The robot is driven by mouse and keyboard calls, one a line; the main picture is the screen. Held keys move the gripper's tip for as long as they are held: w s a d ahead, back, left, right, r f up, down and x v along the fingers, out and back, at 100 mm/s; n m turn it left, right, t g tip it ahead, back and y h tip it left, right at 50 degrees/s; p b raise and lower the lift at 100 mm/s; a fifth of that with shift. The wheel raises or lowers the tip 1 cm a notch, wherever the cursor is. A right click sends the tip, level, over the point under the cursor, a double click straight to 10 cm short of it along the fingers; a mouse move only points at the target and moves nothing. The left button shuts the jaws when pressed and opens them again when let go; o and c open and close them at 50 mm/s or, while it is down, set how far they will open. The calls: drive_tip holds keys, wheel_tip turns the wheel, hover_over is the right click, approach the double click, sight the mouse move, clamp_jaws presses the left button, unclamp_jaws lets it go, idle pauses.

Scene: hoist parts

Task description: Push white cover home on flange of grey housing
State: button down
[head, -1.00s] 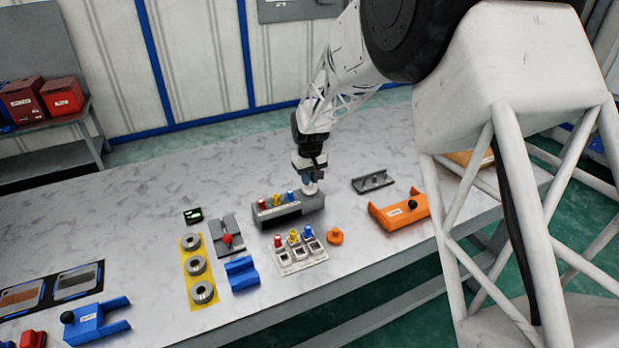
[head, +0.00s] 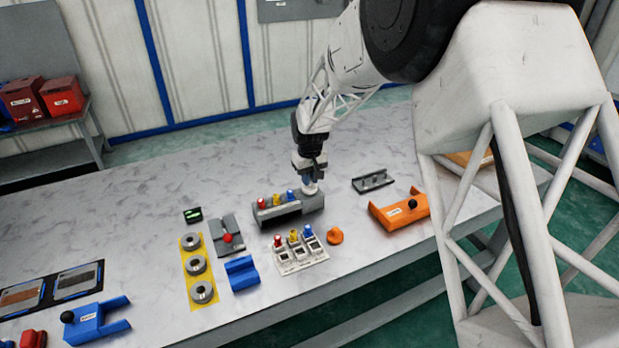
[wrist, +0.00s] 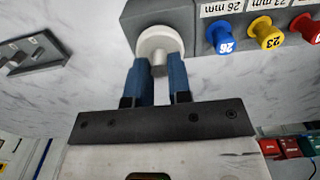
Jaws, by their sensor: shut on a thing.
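The grey housing (head: 285,212) stands on the table in the middle of the head view; its end also shows at the top of the wrist view (wrist: 195,25). The white cover (wrist: 158,40) sits against the end of the housing in the wrist view and shows as a small white piece in the head view (head: 310,189). My gripper (wrist: 160,85) has its blue fingers shut on the narrow stem of the white cover. The flange is hidden behind the cover, so I cannot tell how far the cover sits on it.
Blue, yellow and red plugs (wrist: 262,32) stand on the housing near the cover. A white block with coloured plugs (head: 298,252) and an orange knob (head: 335,236) lie in front. A grey bracket (head: 372,181) and an orange holder (head: 398,212) are to the right.

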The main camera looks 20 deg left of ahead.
drive_tip(key=shift+f, duration=0.6)
idle(4.2)
drive_tip(key=c, duration=1)
unclamp_jaws()
drive_tip(key=shift+o, duration=0.2)
drive_tip(key=shift+r, duration=0.15)
drive_tip(key=shift+r, duration=3.35)
